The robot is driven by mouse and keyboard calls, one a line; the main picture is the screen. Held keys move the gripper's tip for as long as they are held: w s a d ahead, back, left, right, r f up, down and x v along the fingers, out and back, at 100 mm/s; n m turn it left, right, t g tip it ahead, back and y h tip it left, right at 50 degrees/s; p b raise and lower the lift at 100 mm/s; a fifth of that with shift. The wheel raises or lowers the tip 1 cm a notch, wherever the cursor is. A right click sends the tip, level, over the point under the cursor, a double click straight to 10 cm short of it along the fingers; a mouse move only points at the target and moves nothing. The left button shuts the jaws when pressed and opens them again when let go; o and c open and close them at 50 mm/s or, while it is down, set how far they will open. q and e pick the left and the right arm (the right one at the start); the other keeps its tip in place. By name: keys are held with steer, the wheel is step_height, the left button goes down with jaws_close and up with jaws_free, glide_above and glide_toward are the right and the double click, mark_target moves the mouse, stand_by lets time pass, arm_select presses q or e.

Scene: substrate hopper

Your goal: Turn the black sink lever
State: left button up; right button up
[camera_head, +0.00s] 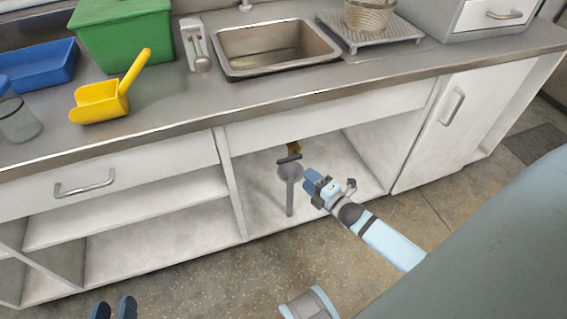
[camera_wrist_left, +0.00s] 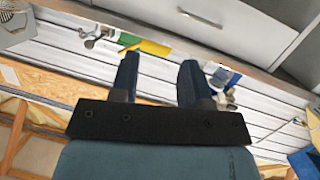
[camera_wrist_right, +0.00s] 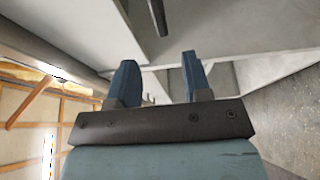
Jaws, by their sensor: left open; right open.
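The black sink lever (camera_head: 289,159) is a short dark bar at the top of a grey pipe (camera_head: 290,195) in the open cabinet under the sink. A small yellow-brown part sits just behind it. My right gripper (camera_head: 310,181) is open, right of the pipe and slightly below the lever, apart from it. In the right wrist view a dark bar (camera_wrist_right: 158,15) shows above and between the open fingers (camera_wrist_right: 160,62); I cannot tell whether it is the lever or another part. My left gripper (camera_head: 113,308) is open and empty, low in front of the cabinets.
The metal sink (camera_head: 276,50) is set in the grey counter (camera_head: 300,94) above. A green bin (camera_head: 125,38), a blue tray (camera_head: 42,64), a yellow scoop (camera_head: 98,102) and a glass jar (camera_head: 18,122) stand on the left. The cabinet's side panels flank the pipe; the floor in front is clear.

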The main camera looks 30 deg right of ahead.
mark_target(287, 162)
steer(key=w, duration=0.3)
steer(key=w+a+b, duration=0.1)
steer(key=w, duration=0.2)
steer(key=w+b, duration=0.1)
steer(key=w, duration=0.2)
steer(key=shift+w+a+f, duration=0.1)
steer(key=shift+w+a, duration=0.15)
steer(key=shift+w, duration=0.1)
steer(key=shift+w+a, duration=0.1)
steer(key=shift+w, duration=0.45)
arm_select(q)
steer(key=r, duration=0.1)
steer(key=d+r+t+h, duration=0.1)
steer(key=r, duration=0.1)
steer(key=r+t, duration=0.1)
steer(key=shift+w+d+r+h, duration=0.2)
steer(key=shift+w+d+h, duration=0.1)
steer(key=shift+w+d, duration=0.05)
arm_select(e)
jaws_close()
